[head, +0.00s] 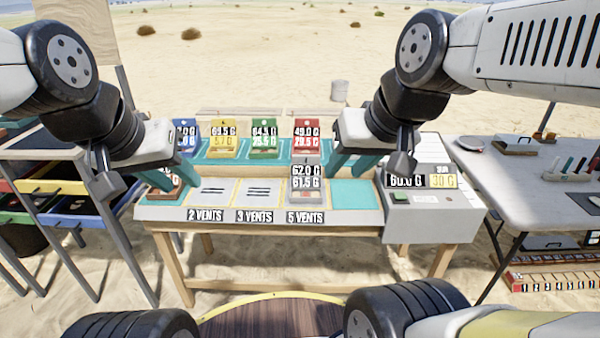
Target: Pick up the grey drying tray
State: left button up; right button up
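A grey tray (307,188) with readings of 62.0 G and 61.5 G over it sits above the "5 VENTS" label on the worktable. It looks like the grey drying tray, though small. My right gripper (348,170) is just right of it and above the table, with its teal fingers apart and nothing seen between them. My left gripper (170,178) is over the table's left end, near a small brown item (166,192) partly hidden by its fingers. Its fingers look apart; I see no hold on anything.
Blue (185,137), yellow (223,142), green (264,140) and red (306,138) trays stand along the back row. Slotted grey panels (213,191) lie left of the grey tray. A grey scale unit (425,208) stands right. An empty teal area (355,194) lies between.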

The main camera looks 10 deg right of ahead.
aim_at(305, 185)
jog(key=i+j+z, duration=0.35)
jog(key=i+j, duration=0.5)
jog(key=i, duration=0.15)
